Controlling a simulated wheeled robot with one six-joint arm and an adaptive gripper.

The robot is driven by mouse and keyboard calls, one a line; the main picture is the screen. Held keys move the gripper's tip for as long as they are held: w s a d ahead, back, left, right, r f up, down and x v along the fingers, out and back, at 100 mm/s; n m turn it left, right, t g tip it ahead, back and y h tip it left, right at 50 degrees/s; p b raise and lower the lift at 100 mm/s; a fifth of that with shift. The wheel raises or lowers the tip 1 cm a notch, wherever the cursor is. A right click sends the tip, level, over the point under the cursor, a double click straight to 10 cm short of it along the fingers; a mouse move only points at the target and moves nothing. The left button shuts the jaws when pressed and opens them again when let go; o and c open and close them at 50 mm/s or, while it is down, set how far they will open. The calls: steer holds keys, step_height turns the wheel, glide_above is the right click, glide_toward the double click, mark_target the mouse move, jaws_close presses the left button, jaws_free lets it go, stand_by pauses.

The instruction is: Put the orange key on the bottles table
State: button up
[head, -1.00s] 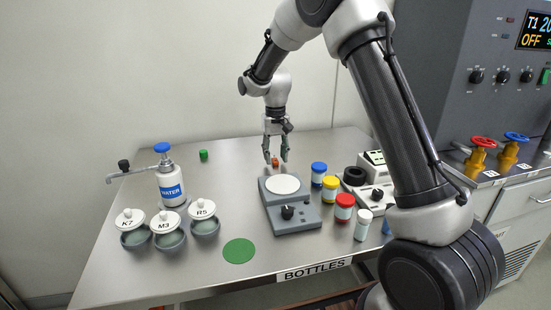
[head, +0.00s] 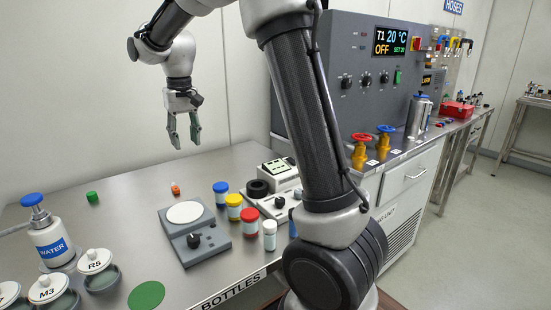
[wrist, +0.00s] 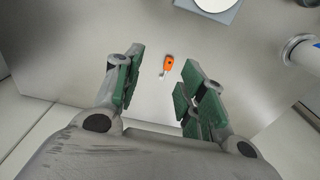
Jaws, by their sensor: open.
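The orange key (head: 175,188) lies on the bottles table (head: 120,215), behind the grey device with the round white plate. In the wrist view the key (wrist: 168,63) lies flat on the bare tabletop, its orange head away from my gripper and its metal part nearer. My gripper (head: 184,146) is open and empty, raised above the table's back part with its fingers pointing down. In the wrist view my gripper (wrist: 155,92) has its green finger pads wide apart, and the key shows beyond them, touching neither.
The plate device (head: 193,235) stands in front of the key. Blue, yellow, red and white-capped jars (head: 249,222) stand to its right. A green cap-like piece (head: 92,197) is at the back left; a water bottle (head: 48,235) and lidded bowls (head: 100,272) are at the left.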

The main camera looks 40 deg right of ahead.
steer(key=s+d+r+t, duration=0.1)
steer(key=s+d+r, duration=0.25)
steer(key=s, duration=0.45)
steer(key=s+d+r+t, duration=0.1)
steer(key=s+d+r, duration=0.1)
steer(key=s+d, duration=0.35)
steer(key=s+d+f, duration=0.1)
steer(key=s+f, duration=0.1)
steer(key=s, duration=0.7)
steer(key=s+d+f+t, duration=0.1)
steer(key=s+f, duration=0.1)
steer(key=s, duration=0.7)
steer(key=shift+s+d+t, duration=0.15)
steer(key=shift+s+t, duration=0.1)
steer(key=shift+t, duration=0.05)
